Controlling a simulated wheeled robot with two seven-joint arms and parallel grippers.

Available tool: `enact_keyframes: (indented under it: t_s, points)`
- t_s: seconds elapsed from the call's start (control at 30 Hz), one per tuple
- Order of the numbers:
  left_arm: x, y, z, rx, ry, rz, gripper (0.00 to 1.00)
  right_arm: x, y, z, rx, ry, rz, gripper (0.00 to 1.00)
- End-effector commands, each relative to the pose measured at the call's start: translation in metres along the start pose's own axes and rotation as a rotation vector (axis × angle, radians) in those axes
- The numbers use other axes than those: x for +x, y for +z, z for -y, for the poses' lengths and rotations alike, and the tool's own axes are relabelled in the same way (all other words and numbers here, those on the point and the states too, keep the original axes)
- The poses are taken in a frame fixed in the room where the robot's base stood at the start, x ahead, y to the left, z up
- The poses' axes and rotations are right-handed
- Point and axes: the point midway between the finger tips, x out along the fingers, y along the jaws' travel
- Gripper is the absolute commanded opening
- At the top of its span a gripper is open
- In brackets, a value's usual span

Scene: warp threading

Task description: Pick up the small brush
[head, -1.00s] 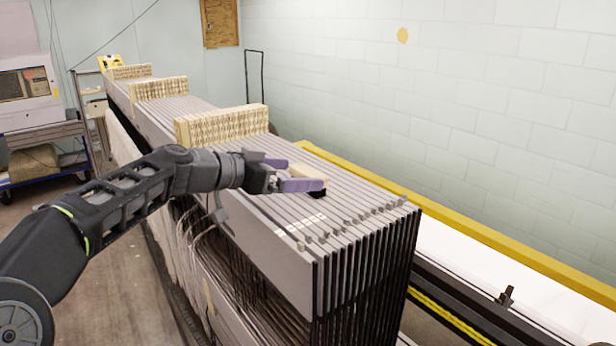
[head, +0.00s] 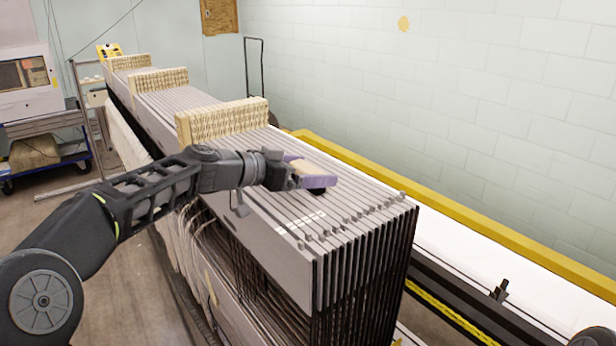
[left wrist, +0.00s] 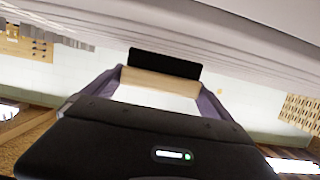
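The small brush has a pale wooden body (head: 312,168) and a black lower part. It is at the top of the row of grey frames (head: 262,207), partly hidden by the near finger. My left gripper (head: 308,171) has purple fingers, one on each side of the brush. In the left wrist view the wooden body (left wrist: 160,82) spans the whole gap and meets both fingertips (left wrist: 160,80), with the black part (left wrist: 165,63) beyond it. I cannot tell whether the black part touches the frames. My right gripper is not in view.
Beige slatted blocks (head: 225,119) stand on the frames farther back. A yellow rail (head: 470,220) runs along the right side, before a pale block wall (head: 430,90). The near top of the frames is clear except for small clips.

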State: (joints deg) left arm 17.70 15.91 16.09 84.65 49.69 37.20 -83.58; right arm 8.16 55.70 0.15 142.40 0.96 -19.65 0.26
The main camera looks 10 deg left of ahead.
Motion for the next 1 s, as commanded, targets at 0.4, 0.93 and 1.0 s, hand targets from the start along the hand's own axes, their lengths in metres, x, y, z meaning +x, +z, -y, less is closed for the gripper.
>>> enact_keyframes:
  t_s: [0.4,0.93,1.0]
  points:
    - [0.0,0.0,0.0,0.0,0.0,0.0,0.61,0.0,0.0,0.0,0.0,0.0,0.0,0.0]
    - [-0.003,-0.009,0.0,0.003,-0.001,-0.002,0.48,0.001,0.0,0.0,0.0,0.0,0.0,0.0]
    - [-0.005,-0.018,0.0,0.004,-0.001,-0.003,0.48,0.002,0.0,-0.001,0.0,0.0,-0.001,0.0]
